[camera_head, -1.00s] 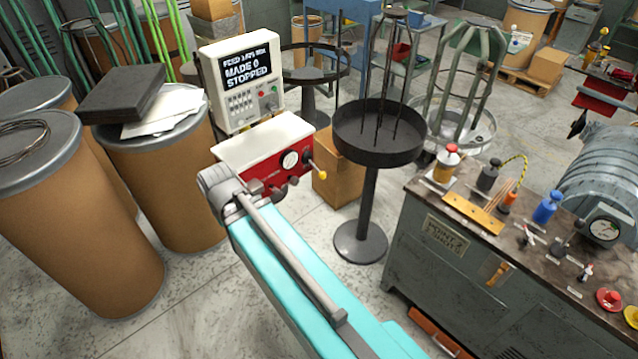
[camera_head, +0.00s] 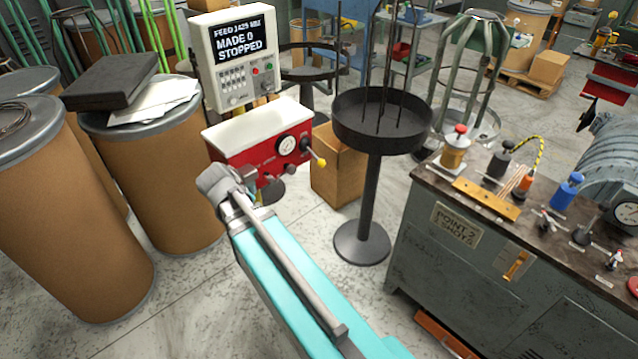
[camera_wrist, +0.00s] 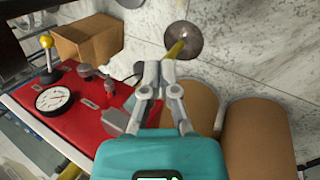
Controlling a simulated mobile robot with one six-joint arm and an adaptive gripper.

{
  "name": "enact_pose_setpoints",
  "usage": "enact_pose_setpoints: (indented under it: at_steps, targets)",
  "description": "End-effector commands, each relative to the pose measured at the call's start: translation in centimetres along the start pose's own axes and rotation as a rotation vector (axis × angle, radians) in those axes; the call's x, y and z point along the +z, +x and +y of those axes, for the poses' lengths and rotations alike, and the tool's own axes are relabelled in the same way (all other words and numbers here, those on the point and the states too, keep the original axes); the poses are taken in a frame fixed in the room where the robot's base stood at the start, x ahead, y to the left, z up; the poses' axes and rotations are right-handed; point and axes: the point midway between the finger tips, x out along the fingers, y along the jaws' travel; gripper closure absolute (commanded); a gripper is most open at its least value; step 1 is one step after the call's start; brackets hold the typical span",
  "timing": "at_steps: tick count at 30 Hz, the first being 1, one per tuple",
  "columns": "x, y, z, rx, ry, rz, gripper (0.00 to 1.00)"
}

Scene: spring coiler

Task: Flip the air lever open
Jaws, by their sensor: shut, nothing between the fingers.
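The red control box (camera_head: 258,145) with a white top stands below the display. Its front has a round gauge (camera_head: 287,145), dark knobs and a lever with a yellow knob (camera_head: 321,162). In the wrist view the red panel (camera_wrist: 85,115) fills the left, with the yellow-knobbed lever (camera_wrist: 46,45) standing up from it. My gripper (camera_wrist: 160,68) is shut and empty, beside the panel's edge. A yellow bar (camera_wrist: 175,49) shows just past the fingertips; I cannot tell whether they touch it. In the head view my wrist hides most of the fingers.
A display (camera_head: 237,55) reads "STOPPED". Brown drums (camera_head: 150,175) stand at left. A cardboard box (camera_head: 338,170) and a black tray stand (camera_head: 372,190) are right of the red box. A cluttered grey bench (camera_head: 470,240) is farther right. Floor shows between the stand and my arm.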

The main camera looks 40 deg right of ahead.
Motion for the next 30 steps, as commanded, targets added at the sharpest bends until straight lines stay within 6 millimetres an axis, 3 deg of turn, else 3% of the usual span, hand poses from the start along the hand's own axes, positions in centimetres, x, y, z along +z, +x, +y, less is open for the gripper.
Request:
enact_pose_setpoints:
  at_steps: [1,9,30]
  targets:
    - [-0.5,2.0,0.1,0.033,-0.016,-0.008,1.0]
    - [-1.4,6.8,2.7,0.211,-0.115,-0.069,1.0]
    - [-3.5,16.6,8.7,0.632,-0.384,-0.33,1.0]
